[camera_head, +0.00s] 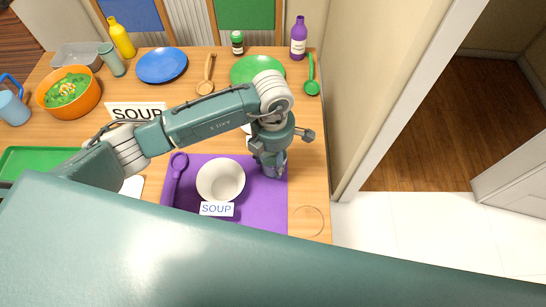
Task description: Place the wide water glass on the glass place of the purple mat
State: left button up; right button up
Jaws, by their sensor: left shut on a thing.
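The purple mat (276,208) lies on the wooden table. On it are a white bowl (221,180) with a "SOUP" card (216,209) at its front and a purple spoon (175,178) on the left. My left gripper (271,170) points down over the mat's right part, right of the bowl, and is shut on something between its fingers. I take this to be the wide water glass, but the fingers hide most of it and its outline is unclear. I cannot tell whether it touches the mat. My right gripper is out of view.
A thin round outline (309,221) shows on the table right of the mat. Behind my arm are a green plate (257,69), a blue plate (162,65), a green spoon (312,76) and a purple bottle (299,38). A wall (365,90) borders the table's right side.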

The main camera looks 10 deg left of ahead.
pick_arm(q)
jog(key=shift+f, duration=0.15)
jog(key=o, duration=1.3)
jog(key=shift+r, duration=0.55)
notch_tip(320, 180, up, 11)
jog(key=b, duration=0.2)
jog(key=shift+r+b, duration=0.15)
jog(key=shift+b, duration=0.2)
